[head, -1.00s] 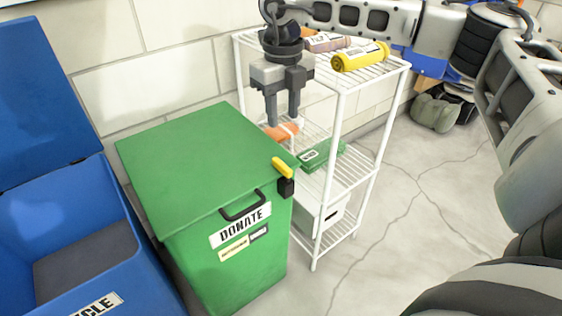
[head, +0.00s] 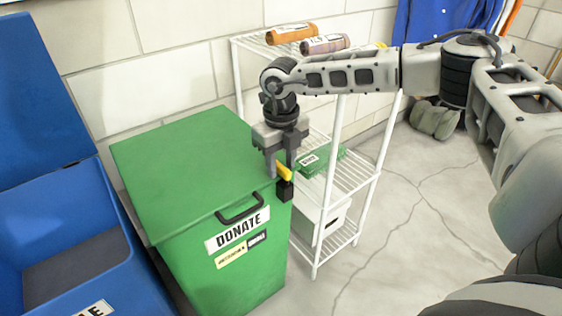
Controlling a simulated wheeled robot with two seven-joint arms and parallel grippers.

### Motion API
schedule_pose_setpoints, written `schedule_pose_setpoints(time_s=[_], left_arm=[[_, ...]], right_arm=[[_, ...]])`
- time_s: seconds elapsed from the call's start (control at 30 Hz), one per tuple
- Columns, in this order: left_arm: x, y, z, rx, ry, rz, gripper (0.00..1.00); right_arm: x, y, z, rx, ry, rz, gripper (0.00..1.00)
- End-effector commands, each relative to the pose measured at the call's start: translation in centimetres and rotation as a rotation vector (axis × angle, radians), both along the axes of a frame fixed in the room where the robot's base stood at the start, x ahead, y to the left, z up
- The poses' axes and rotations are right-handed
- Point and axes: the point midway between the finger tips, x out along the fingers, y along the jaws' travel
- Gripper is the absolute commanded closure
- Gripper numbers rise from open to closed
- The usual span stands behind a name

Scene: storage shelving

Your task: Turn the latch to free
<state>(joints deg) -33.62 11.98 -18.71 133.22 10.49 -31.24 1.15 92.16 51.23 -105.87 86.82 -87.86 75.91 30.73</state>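The green bin (head: 190,165) marked DONATE has its lid down. The latch has a yellow lever (head: 284,173) above a black block (head: 285,191) at the bin's front right corner. The lever lies slanted along the lid's edge. My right gripper (head: 281,172) points down right at the latch, its two fingers apart, one on each side of the yellow lever in this view. The fingers partly hide the lever, and I cannot tell whether they touch it. My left gripper is not in view.
A white wire shelf (head: 340,180) stands close on the bin's right, with rolled items on top and a green box (head: 320,160) lower down. An open blue bin (head: 60,240) stands at the left. A black handle (head: 240,208) sticks out from the green bin's front.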

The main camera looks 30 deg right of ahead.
Motion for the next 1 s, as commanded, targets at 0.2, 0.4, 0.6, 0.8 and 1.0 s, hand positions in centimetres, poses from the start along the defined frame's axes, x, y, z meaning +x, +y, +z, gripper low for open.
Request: schedule_pose_setpoints(time_s=[0.2, 0.4, 0.6, 0.8, 1.0], left_arm=[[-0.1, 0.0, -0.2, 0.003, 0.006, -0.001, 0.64], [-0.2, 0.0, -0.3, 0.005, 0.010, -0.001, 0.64], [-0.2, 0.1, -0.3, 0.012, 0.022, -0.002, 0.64], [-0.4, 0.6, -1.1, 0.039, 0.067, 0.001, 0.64], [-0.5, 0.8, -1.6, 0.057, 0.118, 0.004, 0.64]], right_arm=[[0.0, 0.0, 0.0, 0.000, 0.001, 0.000, 1.00], [0.0, 0.0, 0.0, 0.000, 0.001, 0.003, 1.00], [-0.1, 0.1, 0.1, 0.001, 0.002, 0.046, 1.00], [-0.1, 0.3, 0.2, 0.001, 0.003, 0.162, 1.00], [-0.2, 0.6, 0.2, 0.002, 0.003, 0.337, 1.00]])
